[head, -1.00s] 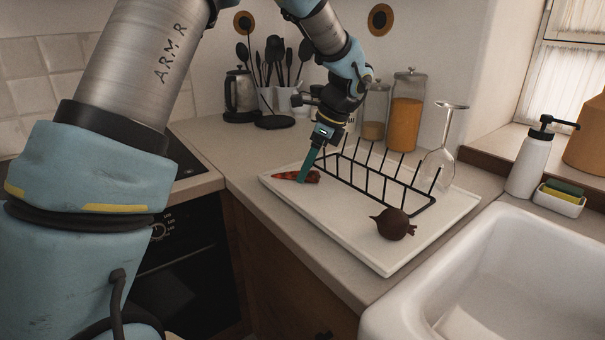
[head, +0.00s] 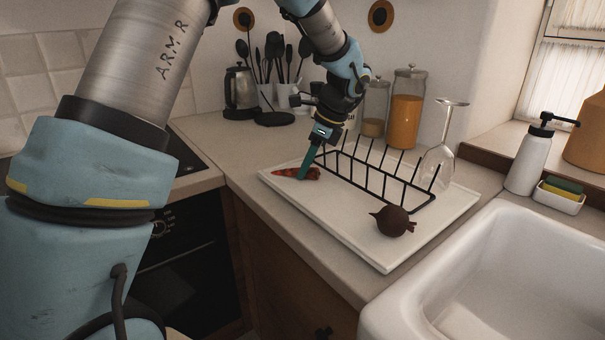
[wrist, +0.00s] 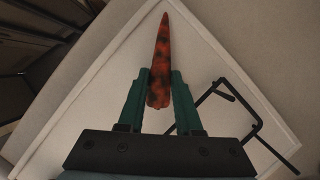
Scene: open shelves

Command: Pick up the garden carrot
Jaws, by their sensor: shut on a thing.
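The garden carrot (head: 285,172) is orange-red with dark patches, at the left corner of the white tray (head: 335,215). In the wrist view the carrot (wrist: 162,50) points away from my gripper (wrist: 160,88), its thick end between the two green fingers. My gripper (head: 304,176) is shut on the carrot near that thick end and reaches down from above. In the head view the fingers hide part of the carrot. I cannot tell whether the carrot still touches the tray.
A black wire rack (head: 375,178) stands on the tray just right of my gripper. A dark beetroot (head: 394,221) lies at the tray's front right. An upturned wine glass (head: 438,165) stands at the rack's right end. The sink (head: 500,270) is at right.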

